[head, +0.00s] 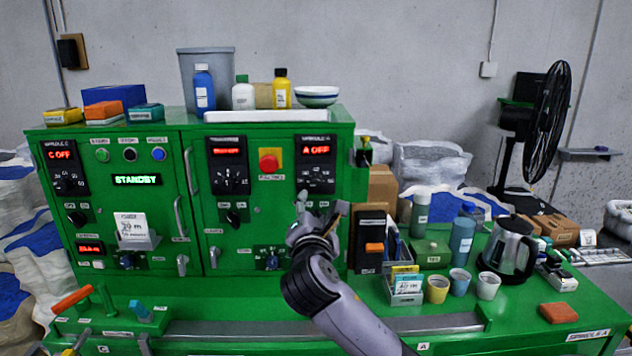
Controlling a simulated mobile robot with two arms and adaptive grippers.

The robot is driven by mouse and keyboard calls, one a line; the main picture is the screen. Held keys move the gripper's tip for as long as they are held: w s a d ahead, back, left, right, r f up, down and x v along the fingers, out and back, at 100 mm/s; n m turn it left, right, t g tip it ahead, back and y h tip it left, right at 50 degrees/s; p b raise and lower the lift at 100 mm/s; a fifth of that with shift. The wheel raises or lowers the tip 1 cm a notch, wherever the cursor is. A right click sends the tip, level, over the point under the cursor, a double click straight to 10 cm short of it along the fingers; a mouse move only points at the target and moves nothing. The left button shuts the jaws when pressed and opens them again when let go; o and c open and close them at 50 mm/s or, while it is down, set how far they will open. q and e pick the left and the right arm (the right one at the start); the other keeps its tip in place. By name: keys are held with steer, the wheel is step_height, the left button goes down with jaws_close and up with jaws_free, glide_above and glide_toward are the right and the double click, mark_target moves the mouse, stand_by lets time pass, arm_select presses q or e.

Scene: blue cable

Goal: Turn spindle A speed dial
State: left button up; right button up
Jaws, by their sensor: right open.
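The spindle A panel (329,167) is a black plate on the right part of the green cabinet front. Its red display (316,150) reads "A OFF". The small dark speed dial (316,183) with pale marks around it sits below the display. My right gripper (321,204) is open and empty, just below the dial in the picture, its fingers pointing up toward the panel. I cannot tell whether it touches anything. The gripper and its wrist hide the cabinet front under the dial. My left gripper is not in view.
A red emergency button (269,161) on a yellow plate is left of the panel. A middle panel (229,165) and the C panel (64,167) have similar dials. Cups, bottles and a kettle (508,250) crowd the bench at right. A green display (137,180) reads "STANDBY".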

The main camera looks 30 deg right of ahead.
mark_target(317, 184)
steer(key=p+x, duration=0.3)
steer(key=x, duration=0.8)
steer(key=shift+w+d, duration=0.1)
steer(key=shift+d, duration=0.05)
steer(key=shift+w+d+f+p, duration=0.1)
steer(key=shift+w+d+p, duration=0.25)
steer(key=shift+w, duration=0.1)
steer(key=shift+c, duration=0.3)
jaws_close()
